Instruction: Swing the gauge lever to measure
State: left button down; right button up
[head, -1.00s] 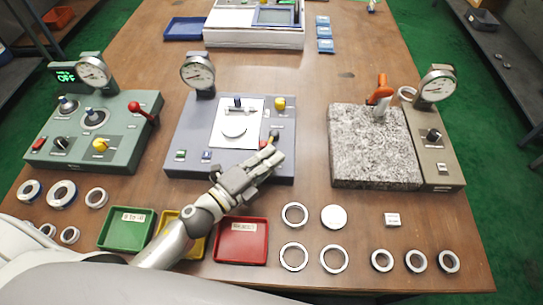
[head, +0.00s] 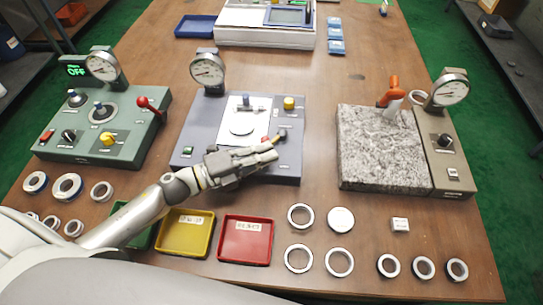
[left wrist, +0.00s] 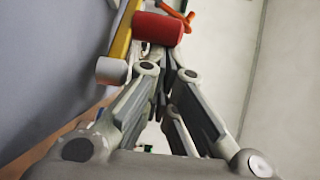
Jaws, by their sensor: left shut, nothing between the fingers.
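The middle grey gauge station (head: 205,125) has a round dial (head: 208,70), a white plate (head: 240,105) with a pale disc (head: 241,123), and a yellow knob (head: 289,103). A small red-tipped lever (head: 266,140) shows near its front right, just beyond my left fingertips. My left gripper (head: 271,154) is shut and empty over this front right part. In the left wrist view, a red cylinder (left wrist: 158,29) on a yellow bar (left wrist: 122,35) is close in front of my fingertips; I cannot tell whether they touch. My right gripper is not in view.
A green control box (head: 75,140) is at left and a granite block (head: 375,165) with an orange handle (head: 394,90) at right. Yellow (head: 186,250) and red (head: 245,258) trays and several rings lie in front. My left arm partly covers a green tray (head: 140,238).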

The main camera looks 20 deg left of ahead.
pick_arm(q)
jog(key=shift+w+a+f+m+g+h, duration=0.15)
jog(key=shift+a+m+g+h, duration=0.15)
jog(key=shift+a, duration=0.15)
jog(key=shift+w+a+b, duration=0.2)
jog(key=shift+w+a, duration=0.15)
jog(key=shift+a, duration=0.4)
jog(key=shift+w+a+b, duration=0.15)
jog(key=shift+w+a, duration=0.15)
jog(key=shift+a, duration=0.4)
